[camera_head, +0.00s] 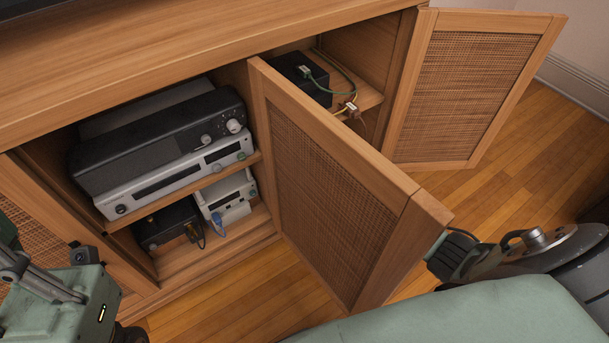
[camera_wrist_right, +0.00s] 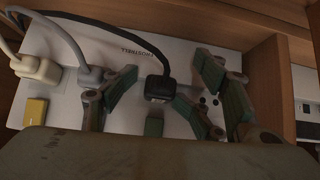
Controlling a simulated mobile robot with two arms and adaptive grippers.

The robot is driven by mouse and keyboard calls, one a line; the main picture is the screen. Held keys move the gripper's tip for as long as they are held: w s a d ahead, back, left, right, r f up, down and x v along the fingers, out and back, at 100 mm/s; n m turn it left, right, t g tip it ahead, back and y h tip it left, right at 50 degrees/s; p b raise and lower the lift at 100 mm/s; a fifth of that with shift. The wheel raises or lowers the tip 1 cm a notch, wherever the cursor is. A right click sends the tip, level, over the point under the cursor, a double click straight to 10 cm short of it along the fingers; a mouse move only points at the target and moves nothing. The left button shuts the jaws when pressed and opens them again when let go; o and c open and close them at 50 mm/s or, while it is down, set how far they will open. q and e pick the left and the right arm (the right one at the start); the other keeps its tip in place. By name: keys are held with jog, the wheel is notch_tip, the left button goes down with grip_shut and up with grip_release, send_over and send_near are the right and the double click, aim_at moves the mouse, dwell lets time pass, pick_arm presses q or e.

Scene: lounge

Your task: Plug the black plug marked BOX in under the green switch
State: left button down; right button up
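In the right wrist view a white power strip (camera_wrist_right: 205,45) carries a black plug (camera_wrist_right: 158,88) on a black cable. Its marking is too small to read, and I cannot tell whether it is fully seated. A small green switch (camera_wrist_right: 153,127) shows just below the plug in the picture. My right gripper (camera_wrist_right: 155,95) has its green-padded fingers spread on both sides of the plug, with gaps between. In the head view the right hand is hidden behind the open door (camera_head: 335,190). My left gripper (camera_head: 25,265) is at the left edge, its fingertips unclear.
A white plug (camera_wrist_right: 35,68), a grey plug (camera_wrist_right: 90,75) and a yellow switch (camera_wrist_right: 35,112) sit on the strip's left. A wooden wall (camera_wrist_right: 268,80) stands close on the right. Devices (camera_head: 165,145) fill the left shelves; a black box (camera_head: 300,75) sits right with thin cables.

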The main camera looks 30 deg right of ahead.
jog(key=shift+w+a+r+t, duration=0.15)
jog(key=shift+w+r, duration=0.15)
jog(key=shift+r, duration=0.15)
jog(key=shift+w+a+r+t, duration=0.15)
jog(key=shift+w+r, duration=0.15)
jog(key=shift+r, duration=0.15)
jog(key=v, duration=1.2)
jog(key=shift+s+f, duration=0.35)
jog(key=shift+d+f, duration=0.1)
jog(key=shift+d, duration=0.05)
